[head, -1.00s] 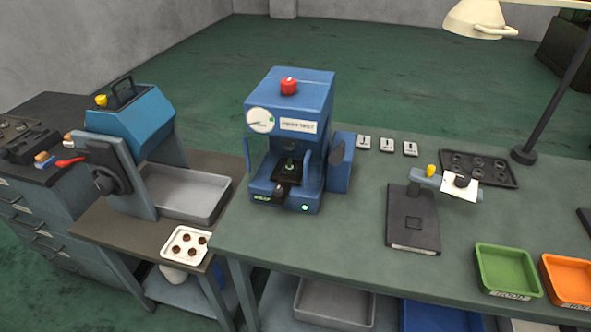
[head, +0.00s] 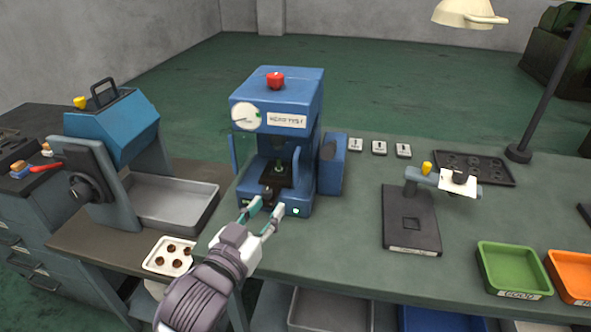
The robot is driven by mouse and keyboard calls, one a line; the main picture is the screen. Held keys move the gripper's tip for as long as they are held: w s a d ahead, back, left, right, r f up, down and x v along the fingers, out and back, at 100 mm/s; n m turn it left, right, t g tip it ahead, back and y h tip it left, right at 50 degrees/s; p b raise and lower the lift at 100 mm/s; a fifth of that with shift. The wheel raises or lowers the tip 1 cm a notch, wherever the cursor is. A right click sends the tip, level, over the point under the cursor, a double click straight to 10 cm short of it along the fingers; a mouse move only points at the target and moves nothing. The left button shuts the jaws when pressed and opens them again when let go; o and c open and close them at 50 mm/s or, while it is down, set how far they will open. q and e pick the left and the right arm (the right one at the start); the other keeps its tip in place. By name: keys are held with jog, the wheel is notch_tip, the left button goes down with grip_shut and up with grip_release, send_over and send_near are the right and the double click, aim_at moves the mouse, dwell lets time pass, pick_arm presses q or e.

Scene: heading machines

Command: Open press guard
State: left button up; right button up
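The blue press (head: 277,100) stands at the left end of the green bench, with a red knob (head: 276,81) on top and a round dial on its front. Its front bay shows a dark plate (head: 279,172) and a small dark block (head: 267,197) at the front edge. I cannot clearly make out the guard panel or whether it is closed. My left gripper (head: 267,208) is open, fingers spread, in front of the press's lower front; its fingertips partly hide the press base. I cannot tell whether they touch it. My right gripper is not in view.
Left of the press is a blue-topped machine (head: 110,130) with a grey tray (head: 172,203); a white tray with brown pieces (head: 170,256) is in front. To the right are a dark stand (head: 410,220), a green bin (head: 513,269) and an orange bin (head: 574,276).

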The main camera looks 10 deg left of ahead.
aim_at(294, 169)
pick_arm(q)
jog(key=x, duration=0.4)
jog(key=r+p+x, duration=0.1)
jog(key=x, duration=0.4)
jog(key=p+x, duration=0.1)
jog(key=x, duration=0.3)
jog(key=shift+w+d+r, duration=0.15)
jog(key=shift+w+d, duration=0.1)
jog(key=shift+w, duration=0.05)
jog(key=shift+c, duration=0.2)
grip_shut()
